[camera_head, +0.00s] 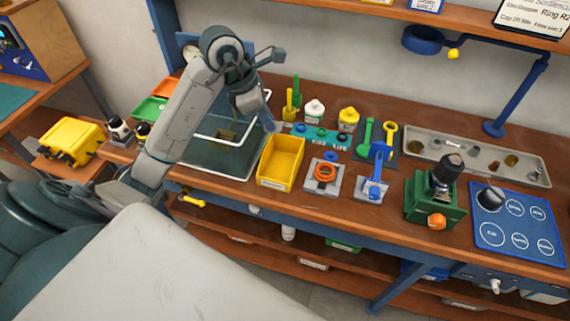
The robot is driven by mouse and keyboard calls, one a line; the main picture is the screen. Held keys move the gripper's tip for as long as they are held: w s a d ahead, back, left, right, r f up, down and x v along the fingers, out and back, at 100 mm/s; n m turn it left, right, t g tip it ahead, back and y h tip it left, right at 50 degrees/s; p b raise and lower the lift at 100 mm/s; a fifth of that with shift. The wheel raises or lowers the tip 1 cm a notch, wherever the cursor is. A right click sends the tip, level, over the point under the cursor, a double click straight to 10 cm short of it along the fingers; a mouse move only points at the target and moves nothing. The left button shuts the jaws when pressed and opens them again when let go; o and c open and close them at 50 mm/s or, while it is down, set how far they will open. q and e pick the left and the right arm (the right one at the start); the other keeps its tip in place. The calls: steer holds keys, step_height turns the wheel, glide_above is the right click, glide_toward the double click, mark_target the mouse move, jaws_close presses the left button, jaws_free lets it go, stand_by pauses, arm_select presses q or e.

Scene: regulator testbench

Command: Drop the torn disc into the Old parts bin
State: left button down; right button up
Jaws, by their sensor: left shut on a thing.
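My left arm reaches in from the left and bends down over the bench. My left gripper (268,122) points down above the bench, between the clear tank and the yellow bin, near the bin's back left corner. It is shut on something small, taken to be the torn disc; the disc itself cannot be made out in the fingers. The yellow bin (269,182) is open-topped with a pale label on its front, too small to read; I cannot confirm that it is the Old parts bin. My right gripper is not in view.
The clear tank (215,170) stands left of the yellow bin. An orange ring (325,172) sits on a grey plate right of the bin. Small bottles (315,110) stand behind. A green press-like device (436,200) and blue board (518,222) are farther right.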

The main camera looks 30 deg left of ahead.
arm_select(q)
steer(key=f+b, duration=0.1)
steer(key=f, duration=0.1)
steer(key=f+b, duration=0.1)
steer(key=f, duration=0.1)
steer(key=shift+w+b, duration=0.3)
steer(key=shift+w, duration=0.1)
steer(key=shift+s+f, duration=0.15)
steer(key=shift+f, duration=0.3)
steer(key=c, duration=1.3)
jaws_free()
steer(key=shift+c, duration=0.2)
steer(key=shift+a+r, duration=0.15)
steer(key=shift+r, duration=0.25)
steer(key=v, duration=1)
